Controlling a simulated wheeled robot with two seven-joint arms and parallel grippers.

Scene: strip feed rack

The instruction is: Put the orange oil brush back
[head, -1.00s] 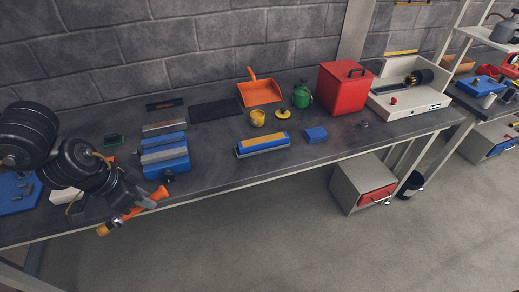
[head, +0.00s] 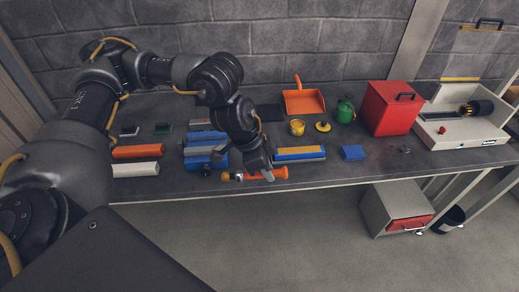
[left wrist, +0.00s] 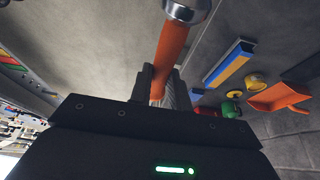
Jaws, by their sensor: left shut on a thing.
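My left gripper (head: 262,170) is shut on the orange oil brush (head: 281,172), around its handle. The brush lies roughly level across the picture near the bench's front edge; its height over the bench is hard to tell. Its pale end points left in the head view. In the left wrist view the orange handle (left wrist: 170,58) stands out from between the fingers (left wrist: 160,88), with a round metal part at the top. A yellow pot (head: 297,128) stands farther back on the bench; it also shows in the left wrist view (left wrist: 255,80). My right gripper is not in view.
A yellow-and-blue strip block (head: 300,153) lies just right of the gripper, with a blue block (head: 353,153) beyond. Blue and grey blocks (head: 203,152) are left of it. Behind stand an orange dustpan (head: 303,103), a green can (head: 345,110) and a red box (head: 389,108).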

